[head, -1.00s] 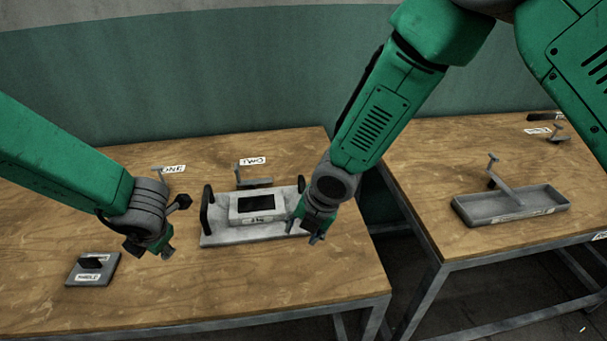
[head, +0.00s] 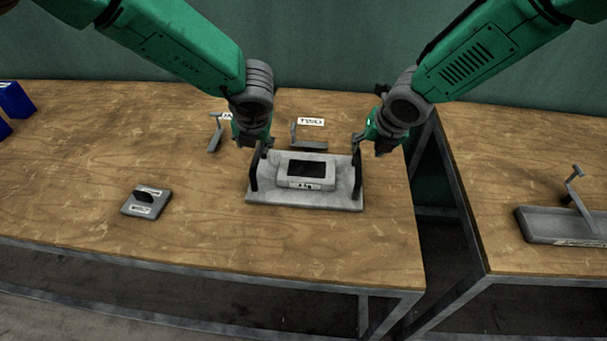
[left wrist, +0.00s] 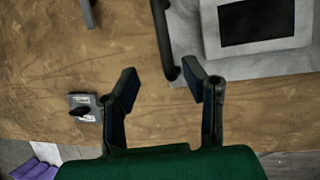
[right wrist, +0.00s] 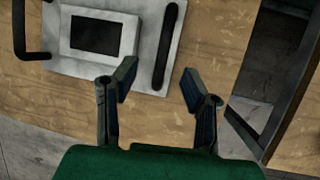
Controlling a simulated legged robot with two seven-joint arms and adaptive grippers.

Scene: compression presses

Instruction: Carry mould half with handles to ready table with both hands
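The mould half (head: 262,196) is a grey plate with a raised block, a dark rectangle and two upright black handles. It lies flat on the wooden table. My left gripper (head: 256,143) is above the left handle (head: 253,173); the left wrist view shows its fingers (left wrist: 161,82) open, with that handle (left wrist: 162,35) just beyond and between the tips. My right gripper (head: 371,138) is by the top of the right handle (head: 357,180); the right wrist view shows its fingers (right wrist: 158,82) open, with the handle (right wrist: 165,50) beyond the tips. Which table is the ready table cannot be told.
A small grey block with a black knob (head: 147,201) lies left on this table (head: 200,240). Brackets stand by labels behind the mould, one reading TWO (head: 311,122). A gap separates a second wooden table (head: 510,180) with a grey tray (head: 560,226). Blue boxes (head: 14,100) are far left.

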